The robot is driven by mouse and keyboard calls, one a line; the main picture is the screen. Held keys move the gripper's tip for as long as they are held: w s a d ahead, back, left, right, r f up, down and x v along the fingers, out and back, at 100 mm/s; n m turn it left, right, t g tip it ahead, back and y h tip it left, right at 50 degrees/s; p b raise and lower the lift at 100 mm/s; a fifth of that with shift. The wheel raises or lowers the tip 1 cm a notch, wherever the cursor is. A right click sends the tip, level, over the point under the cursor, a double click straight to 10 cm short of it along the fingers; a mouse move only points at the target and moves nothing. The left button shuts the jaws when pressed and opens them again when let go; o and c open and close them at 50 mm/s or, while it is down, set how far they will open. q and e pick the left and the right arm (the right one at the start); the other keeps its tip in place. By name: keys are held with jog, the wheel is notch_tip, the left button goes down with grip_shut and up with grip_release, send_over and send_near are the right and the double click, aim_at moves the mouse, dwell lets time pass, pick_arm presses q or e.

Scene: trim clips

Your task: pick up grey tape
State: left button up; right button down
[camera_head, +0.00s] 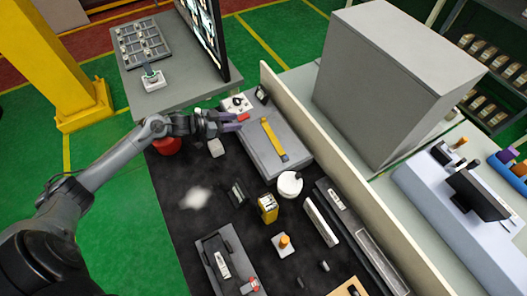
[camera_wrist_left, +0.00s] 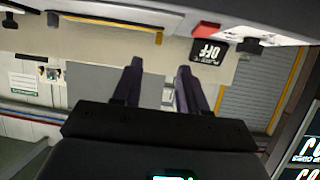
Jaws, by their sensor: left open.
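I cannot make out the grey tape for certain in either view. A small light-grey block (camera_head: 216,147) lies on the dark mat below my left gripper, and I cannot tell whether it is the tape. A white round thing (camera_head: 290,184) stands further right on the mat. My left gripper (camera_head: 240,122) is over the far end of the bench, beside the grey machine. Its two dark fingers are apart in the left wrist view (camera_wrist_left: 160,67), with nothing between them. My right gripper is in neither view.
A grey machine with a yellow strip (camera_head: 273,139) sits beside a low cream wall (camera_head: 325,140). A red round thing (camera_head: 167,146) is under my left arm. A yellow box (camera_head: 267,207) and several small parts stand on the dark mat (camera_head: 180,232). A monitor (camera_head: 206,32) rises at the back.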

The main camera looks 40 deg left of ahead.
pick_arm(q)
send_near(263, 118)
jog(key=shift+w+d+f, duration=0.25)
jog(key=shift+w+f, duration=0.6)
jog(key=shift+w, duration=0.25)
jog(key=shift+d+r+b+x, duration=0.15)
jog(key=shift+r+x, duration=0.05)
jog(key=shift+x, duration=1.1)
jog(key=shift+d+r+b+x, duration=0.15)
jog(key=shift+x, duration=1.15)
grip_shut()
